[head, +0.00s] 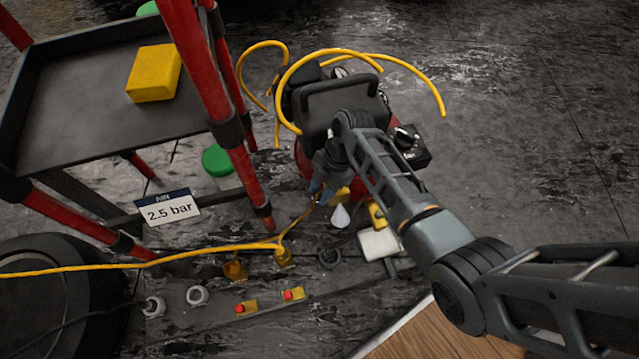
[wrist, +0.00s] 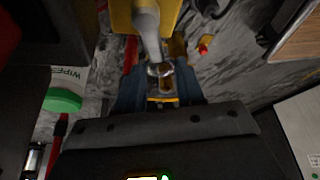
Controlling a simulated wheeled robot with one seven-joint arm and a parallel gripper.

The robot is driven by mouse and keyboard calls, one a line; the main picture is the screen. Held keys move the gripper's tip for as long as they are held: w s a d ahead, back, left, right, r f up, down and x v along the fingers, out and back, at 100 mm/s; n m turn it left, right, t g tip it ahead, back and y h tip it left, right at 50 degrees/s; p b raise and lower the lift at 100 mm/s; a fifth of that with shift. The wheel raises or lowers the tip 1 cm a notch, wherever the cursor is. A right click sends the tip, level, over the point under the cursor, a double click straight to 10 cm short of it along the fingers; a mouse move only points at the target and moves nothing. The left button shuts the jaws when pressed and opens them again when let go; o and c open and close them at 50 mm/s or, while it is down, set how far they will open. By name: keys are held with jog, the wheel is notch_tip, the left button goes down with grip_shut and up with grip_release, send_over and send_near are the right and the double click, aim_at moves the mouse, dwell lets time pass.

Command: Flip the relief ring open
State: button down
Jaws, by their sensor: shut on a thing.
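The compressor (head: 340,100) stands on the floor under my arm in the head view, with a dark top and handle and a red body. My gripper (head: 320,193) is low at its front left side, with blue fingers pointing down. In the wrist view my gripper (wrist: 160,88) has its blue fingers close together around a small metallic ring-like part, which I take to be the relief ring (wrist: 161,70). It hangs at the end of a grey stem below a yellow block (wrist: 117,15). The fingers hide part of the ring, and I cannot tell its angle.
A black cart tray with red posts (head: 80,130) stands at left, carrying a yellow sponge (head: 154,73). A card (head: 168,208) reads "AIR 2.5 bar". Yellow hose (head: 130,264) crosses the floor. A green-lidded wipes tub (wrist: 62,98) stands left in the wrist view.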

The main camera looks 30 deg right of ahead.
jog(key=shift+s+d+n+g+p, duration=0.15)
jog(key=shift+s+n+g+p, duration=0.4)
jog(key=shift+n, duration=1.05)
jog(key=shift+s, duration=0.2)
jog(key=c, duration=0.7)
grip_release()
jog(key=shift+p+v, duration=1.1)
jog(key=shift+v, duration=2.8)
